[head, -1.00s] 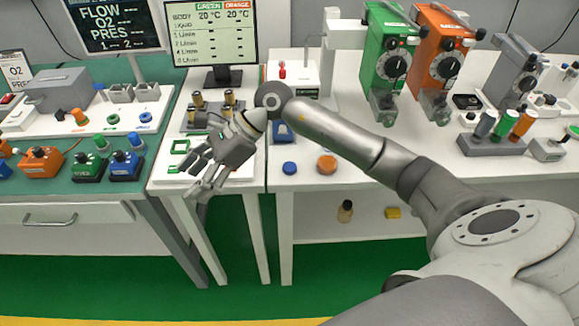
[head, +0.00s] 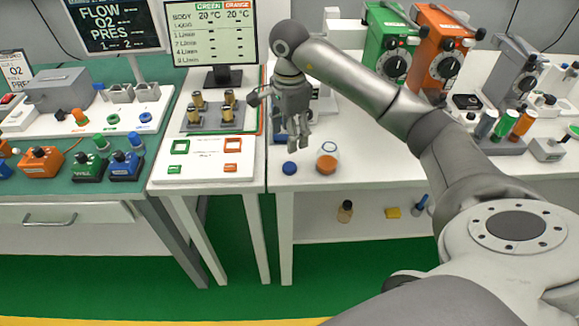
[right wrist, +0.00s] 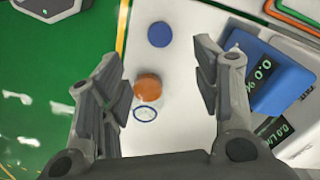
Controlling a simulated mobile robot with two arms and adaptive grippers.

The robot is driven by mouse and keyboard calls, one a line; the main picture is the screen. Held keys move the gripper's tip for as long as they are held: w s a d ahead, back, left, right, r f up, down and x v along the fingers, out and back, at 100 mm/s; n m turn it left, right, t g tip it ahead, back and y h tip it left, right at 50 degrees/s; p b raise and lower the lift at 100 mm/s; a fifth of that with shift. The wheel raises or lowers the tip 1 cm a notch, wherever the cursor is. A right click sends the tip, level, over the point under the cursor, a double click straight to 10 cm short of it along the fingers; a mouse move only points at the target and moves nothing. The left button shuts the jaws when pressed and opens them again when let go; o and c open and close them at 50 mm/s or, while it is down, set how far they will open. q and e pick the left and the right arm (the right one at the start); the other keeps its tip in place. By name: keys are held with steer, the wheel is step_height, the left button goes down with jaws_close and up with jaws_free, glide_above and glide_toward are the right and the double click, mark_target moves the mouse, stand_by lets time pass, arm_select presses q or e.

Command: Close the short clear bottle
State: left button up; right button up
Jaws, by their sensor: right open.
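The short clear bottle (head: 329,150) stands on the white table with orange at its lower part. Its open rim shows as a thin bluish ring in the right wrist view (right wrist: 146,114), beside an orange disc (right wrist: 148,88). A round blue cap (head: 290,168) lies on the table just left of the bottle; it also shows in the right wrist view (right wrist: 159,35). My right gripper (head: 298,144) points down above the table, behind the cap and bottle in the head view. Its fingers (right wrist: 164,82) are spread and hold nothing. My left gripper is not in view.
A blue device with a digital display (right wrist: 278,72) stands close by my right fingers. Green (head: 385,45) and orange (head: 437,50) vaporizers stand at the back. A lower shelf holds a small dark bottle (head: 345,211) and a yellow block (head: 392,213). The table front around cap and bottle is clear.

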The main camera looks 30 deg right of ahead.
steer(key=shift+f, duration=0.1)
glide_above(290, 166)
steer(key=shift+a+f+p, duration=0.1)
steer(key=shift+f+p, duration=0.35)
steer(key=shift+f, duration=2.3)
step_height(290, 166, down, 4)
steer(key=shift+f+p, duration=0.25)
steer(key=shift+p, duration=0.75)
steer(key=shift+f, duration=0.35)
steer(key=c, duration=0.8)
